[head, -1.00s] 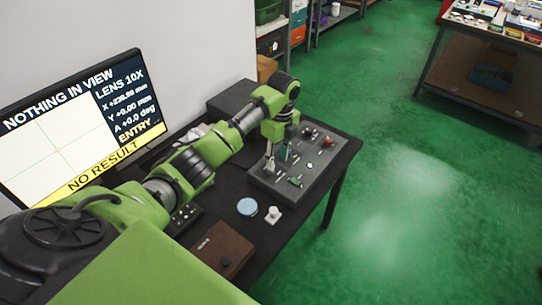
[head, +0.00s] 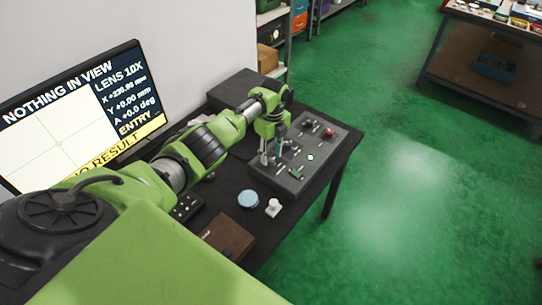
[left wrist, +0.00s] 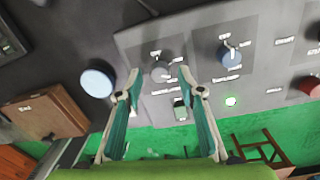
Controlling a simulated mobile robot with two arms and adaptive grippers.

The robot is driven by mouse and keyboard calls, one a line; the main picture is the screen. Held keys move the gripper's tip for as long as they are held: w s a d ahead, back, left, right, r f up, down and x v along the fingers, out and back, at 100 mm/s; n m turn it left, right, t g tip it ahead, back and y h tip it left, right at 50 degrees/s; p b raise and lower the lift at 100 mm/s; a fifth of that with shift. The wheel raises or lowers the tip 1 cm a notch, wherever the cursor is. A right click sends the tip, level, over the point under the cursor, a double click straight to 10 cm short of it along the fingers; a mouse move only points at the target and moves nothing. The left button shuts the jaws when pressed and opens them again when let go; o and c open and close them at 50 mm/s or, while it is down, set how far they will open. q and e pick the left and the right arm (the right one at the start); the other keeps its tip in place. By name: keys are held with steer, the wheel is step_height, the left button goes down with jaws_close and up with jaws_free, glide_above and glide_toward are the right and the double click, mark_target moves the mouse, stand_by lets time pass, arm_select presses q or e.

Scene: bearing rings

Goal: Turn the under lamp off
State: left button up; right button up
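The grey control panel (head: 318,152) lies on the dark table and carries several knobs and switches. In the left wrist view a grey knob (left wrist: 161,70) shows just beyond and between the fingertips of my left gripper (left wrist: 158,86). The fingers are apart with nothing held; contact with the panel cannot be told. A blue knob (left wrist: 231,54) and a red knob (left wrist: 308,87) are further right. In the head view my left gripper (head: 270,155) is over the panel's left part. Most panel labels are too small to read.
A monitor (head: 65,125) reading "NOTHING IN VIEW" stands at the left. A light blue disc (head: 248,198), a white piece (head: 273,207) and a brown box (head: 228,238) are on the table nearer me.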

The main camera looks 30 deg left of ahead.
arm_select(q)
steer(key=shift+f, duration=0.85)
arm_select(e)
steer(key=shift+w+a, duration=0.1)
arm_select(q)
steer(key=shift+c, duration=0.2)
arm_select(e)
steer(key=shift+a, duration=0.1)
arm_select(q)
jaws_close()
arm_select(e)
steer(key=shift+a, duration=0.1)
